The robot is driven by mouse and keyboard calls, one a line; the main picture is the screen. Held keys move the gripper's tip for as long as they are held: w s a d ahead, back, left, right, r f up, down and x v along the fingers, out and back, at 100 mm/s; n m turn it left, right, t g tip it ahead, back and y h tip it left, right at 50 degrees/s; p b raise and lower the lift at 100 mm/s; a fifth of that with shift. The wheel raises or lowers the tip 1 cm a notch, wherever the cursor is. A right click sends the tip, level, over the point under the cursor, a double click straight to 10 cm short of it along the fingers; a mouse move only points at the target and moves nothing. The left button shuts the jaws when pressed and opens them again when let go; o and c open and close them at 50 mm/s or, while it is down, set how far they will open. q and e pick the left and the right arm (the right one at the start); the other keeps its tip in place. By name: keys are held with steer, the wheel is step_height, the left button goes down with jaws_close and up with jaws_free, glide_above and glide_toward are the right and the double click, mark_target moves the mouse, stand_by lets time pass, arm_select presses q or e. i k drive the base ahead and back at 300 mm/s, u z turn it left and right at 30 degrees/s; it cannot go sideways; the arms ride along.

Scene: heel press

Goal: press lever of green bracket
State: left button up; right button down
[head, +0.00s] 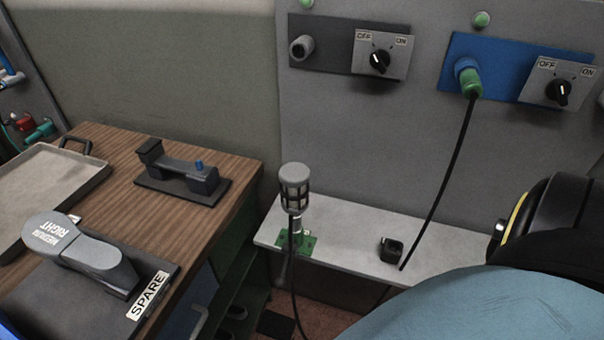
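The green bracket (309,243) is a small green plate on the pale shelf, below the left wall panel. A grey caged lamp-like head (294,188) on a post stands upright at it, and a dark cable hangs down from it. The post and cable cover part of the bracket. A small pale part shows at the bracket's right side; I cannot tell whether it is the lever or how it is set.
A dark block (391,249) sits on the shelf (345,237), near a cable from a green plug (471,82). Two OFF/ON switches (380,61) are on the wall. The wooden table (135,215) holds a tray (85,190), a black fixture (182,178) and a grey foot-shaped piece (95,262).

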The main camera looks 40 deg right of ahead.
mark_target(281, 283)
steer(key=k, duration=0.65)
steer(key=z, duration=0.85)
steer(key=i, duration=0.5)
steer(key=u, duration=0.05)
